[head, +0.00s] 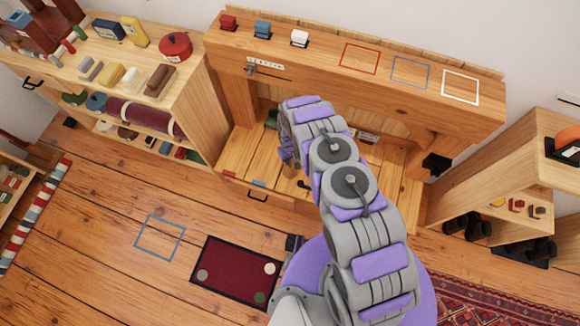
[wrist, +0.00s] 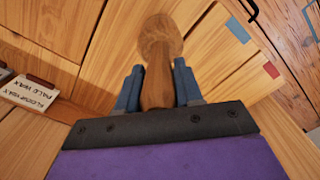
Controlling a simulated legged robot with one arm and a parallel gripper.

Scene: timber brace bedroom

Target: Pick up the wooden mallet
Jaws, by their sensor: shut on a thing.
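The wooden mallet shows in the wrist view, with a rounded brown head (wrist: 160,38) at the top and a handle (wrist: 157,88) running down toward my gripper. My gripper (wrist: 157,72) has its two blue-grey fingers on either side of the handle and is shut on it. Pale planked wood lies behind the mallet; I cannot tell whether the mallet touches it. In the head view my arm reaches into the recess of the wooden bench (head: 350,90) and hides most of the gripper and mallet.
The bench top carries red (head: 228,22), blue (head: 262,29) and white (head: 299,38) small items and coloured outlines. A shelf unit (head: 185,90) stands left, another (head: 535,165) right. Labelled cards (wrist: 25,95) are at the wrist view's left. A dark red mat (head: 235,272) lies on the floor.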

